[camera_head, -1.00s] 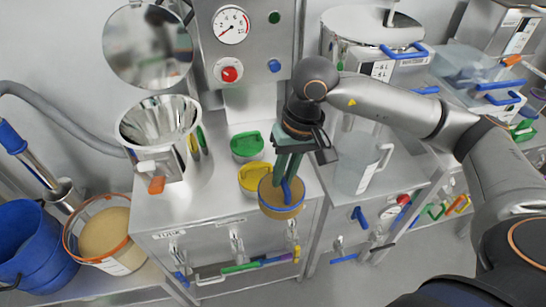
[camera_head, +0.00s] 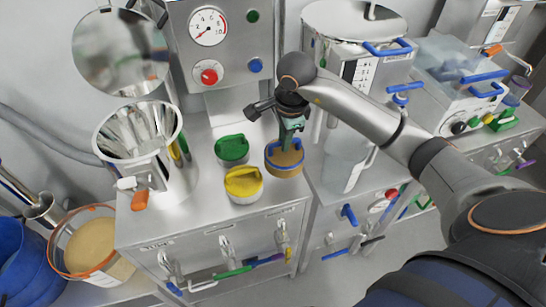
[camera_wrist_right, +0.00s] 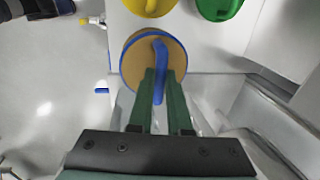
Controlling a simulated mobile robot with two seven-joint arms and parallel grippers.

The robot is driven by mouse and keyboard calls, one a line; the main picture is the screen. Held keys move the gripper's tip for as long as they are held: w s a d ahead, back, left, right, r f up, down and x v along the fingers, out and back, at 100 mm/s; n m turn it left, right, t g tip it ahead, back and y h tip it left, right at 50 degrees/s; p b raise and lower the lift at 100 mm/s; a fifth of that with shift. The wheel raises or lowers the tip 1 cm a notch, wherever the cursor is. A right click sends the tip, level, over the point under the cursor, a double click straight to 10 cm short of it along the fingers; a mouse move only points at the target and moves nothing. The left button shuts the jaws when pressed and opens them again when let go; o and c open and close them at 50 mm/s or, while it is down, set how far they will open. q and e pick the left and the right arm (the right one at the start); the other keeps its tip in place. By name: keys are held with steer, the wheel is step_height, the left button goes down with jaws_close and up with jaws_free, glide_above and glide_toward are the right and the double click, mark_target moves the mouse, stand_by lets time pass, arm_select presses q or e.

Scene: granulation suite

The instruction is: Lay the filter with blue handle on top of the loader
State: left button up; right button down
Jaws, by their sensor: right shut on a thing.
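The filter with blue handle (camera_head: 284,165) is a round tan disc with a blue rim, and it also shows in the right wrist view (camera_wrist_right: 133,62). My right gripper (camera_head: 289,137) is shut on its blue handle. It holds the filter by the right edge of the steel counter; whether it touches the counter I cannot tell. A yellow-topped filter (camera_head: 243,184) and a green-topped filter (camera_head: 232,150) stand left of it. The open steel hopper (camera_head: 138,128) at left, which looks like the loader, has its round lid raised behind. My left gripper is out of view.
A panel with gauge and red button (camera_head: 209,76) rises behind the counter (camera_head: 200,225). A clear jug (camera_head: 347,165) and a steel vessel (camera_head: 353,35) stand to the right. A bucket of tan powder (camera_head: 90,243) is at lower left.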

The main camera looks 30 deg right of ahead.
mark_target(284, 154)
steer(key=shift+f, duration=3.25)
steer(key=c, duration=0.9)
jaws_free()
steer(key=shift+o, duration=0.2)
step_height(284, 154, up, 12)
steer(key=s, duration=0.2)
steer(key=shift+a, duration=0.3)
steer(key=shift+s, duration=0.1)
